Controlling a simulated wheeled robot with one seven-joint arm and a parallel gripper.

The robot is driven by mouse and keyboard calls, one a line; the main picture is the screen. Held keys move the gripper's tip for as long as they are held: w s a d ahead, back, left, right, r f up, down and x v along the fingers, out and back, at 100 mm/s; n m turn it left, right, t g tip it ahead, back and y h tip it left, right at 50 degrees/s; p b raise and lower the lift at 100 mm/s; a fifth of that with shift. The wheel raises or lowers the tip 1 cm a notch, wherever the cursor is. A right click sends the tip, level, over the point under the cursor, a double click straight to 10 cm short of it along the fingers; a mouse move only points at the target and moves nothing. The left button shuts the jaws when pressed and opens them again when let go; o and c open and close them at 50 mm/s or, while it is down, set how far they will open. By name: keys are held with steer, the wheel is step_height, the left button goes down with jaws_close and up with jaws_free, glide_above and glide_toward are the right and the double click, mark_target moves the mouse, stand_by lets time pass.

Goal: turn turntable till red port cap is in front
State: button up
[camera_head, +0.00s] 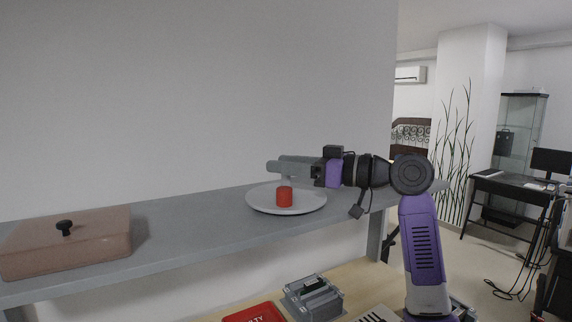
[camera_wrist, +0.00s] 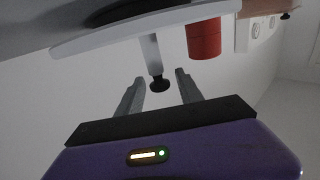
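The turntable (camera_head: 309,205) is a round white plate on the grey shelf; its edge crosses the top of the wrist view (camera_wrist: 95,38). The red port cap (camera_head: 284,198) stands upright on the plate, on the side nearer the head camera. It also shows in the wrist view (camera_wrist: 204,40), beside the fingers. A pale post with a dark knob (camera_wrist: 157,80) stands on the plate. My gripper (camera_head: 271,166) reaches in from the right above the plate. Its fingers (camera_wrist: 160,77) are open, with the knob between the fingertips and gaps on both sides.
A brownish lidded box (camera_head: 75,247) with a black knob sits on the shelf (camera_head: 190,232) at left. The shelf between box and turntable is clear. On a lower wooden surface (camera_head: 350,278) lie a red item (camera_head: 255,313) and a grey device (camera_head: 313,298). A wall rises behind.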

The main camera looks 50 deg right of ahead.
steer(key=b, duration=0.2)
glide_above(321, 199)
steer(key=shift+a, duration=0.1)
stand_by(0.4)
